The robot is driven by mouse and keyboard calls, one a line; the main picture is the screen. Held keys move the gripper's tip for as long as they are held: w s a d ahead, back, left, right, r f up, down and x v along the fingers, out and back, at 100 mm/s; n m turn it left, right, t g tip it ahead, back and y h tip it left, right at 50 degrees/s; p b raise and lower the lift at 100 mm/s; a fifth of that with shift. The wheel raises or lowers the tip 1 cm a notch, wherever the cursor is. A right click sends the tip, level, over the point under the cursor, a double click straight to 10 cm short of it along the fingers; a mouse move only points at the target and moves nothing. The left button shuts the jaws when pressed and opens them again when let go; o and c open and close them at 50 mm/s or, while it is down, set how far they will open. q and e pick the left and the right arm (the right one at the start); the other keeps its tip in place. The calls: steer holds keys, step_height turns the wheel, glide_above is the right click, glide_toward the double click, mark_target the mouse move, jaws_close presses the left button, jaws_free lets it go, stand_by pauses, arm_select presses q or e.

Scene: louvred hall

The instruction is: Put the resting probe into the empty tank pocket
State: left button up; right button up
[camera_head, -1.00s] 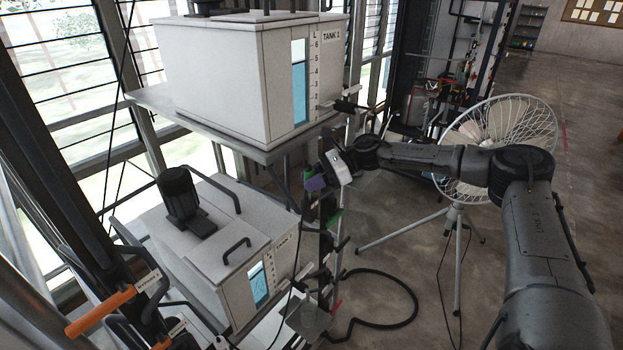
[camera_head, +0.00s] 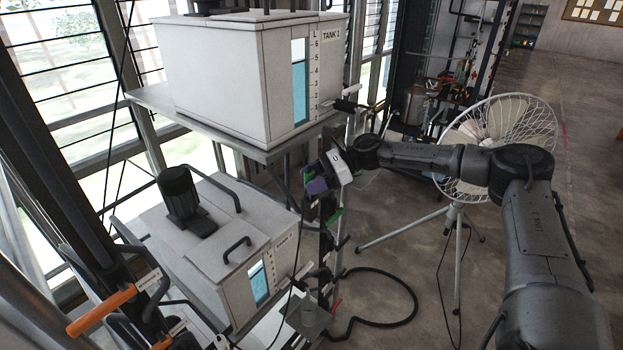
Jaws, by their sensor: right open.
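The upper tank (camera_head: 215,95) is a white box with a level window, labelled TANK, standing on a shelf. A second white tank (camera_head: 252,283) with a dark motor on its lid stands below left. My right gripper (camera_head: 318,187) is open beside a dark upright rack (camera_head: 327,250), below the upper tank's right corner. A purple piece (camera_head: 317,186) shows at its fingers and a green piece (camera_head: 335,216) just below. I cannot tell whether either is the probe, or whether the fingers touch them. The empty pocket cannot be made out. My left gripper is not in view.
A white caged fan (camera_head: 500,135) on a tripod stands behind my right arm. A black hose (camera_head: 400,310) lies looped on the floor. An orange handle (camera_head: 100,310) is at lower left. The floor at right is clear.

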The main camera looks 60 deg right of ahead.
mark_target(313, 171)
steer(key=r+p, duration=0.2)
steer(key=s+d+r+p, duration=0.1)
steer(key=shift+p, duration=0.4)
steer(key=r, duration=0.1)
steer(key=s+d+r+p, duration=0.1)
steer(key=shift+s+d+r, duration=0.35)
steer(key=shift+r, duration=0.05)
